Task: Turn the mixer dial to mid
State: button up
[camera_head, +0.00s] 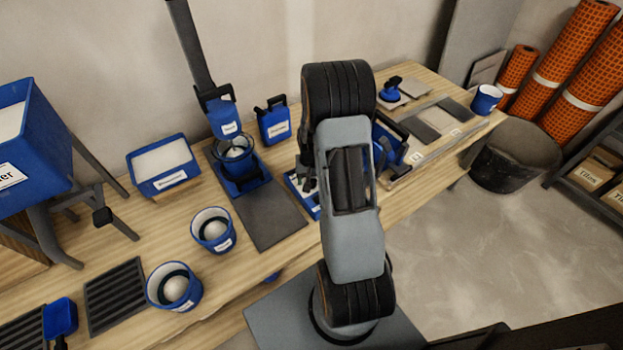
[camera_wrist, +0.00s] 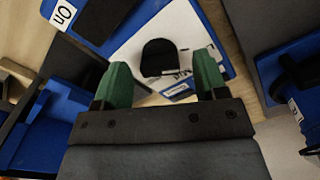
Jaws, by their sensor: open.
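The mixer dial is a black knob (camera_wrist: 160,62) on a white panel (camera_wrist: 190,35) with blue edges, seen in the wrist view. My gripper (camera_wrist: 161,68) is open, with one green fingertip on each side of the knob. I cannot tell whether either fingertip touches it. Lettering beside the knob is partly cut off by the right finger, so the dial's setting is not readable. In the head view the blue control box (camera_head: 303,197) lies beside my gripper (camera_head: 308,176), and my arm covers part of it. The mixer (camera_head: 224,118) stands over a blue bucket (camera_head: 236,157).
An "On" label (camera_wrist: 63,13) sits near the panel. A blue jug (camera_head: 273,121) stands behind the control box, and a dark mat (camera_head: 262,215) lies left of it. Blue buckets (camera_head: 213,230) stand further left. A blue tool (camera_head: 390,142) is close on the arm's right.

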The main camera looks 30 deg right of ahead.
jog(key=shift+f, duration=0.15)
jog(key=c, duration=0.9)
jog(key=shift+m, duration=0.3)
jog(key=m+b, duration=0.1)
jog(key=m, duration=0.4)
jog(key=shift+m, duration=0.3)
jog(key=m, duration=0.5)
jog(key=shift+b, duration=0.3)
jog(key=shift+m, duration=0.4)
jog(key=o, duration=0.9)
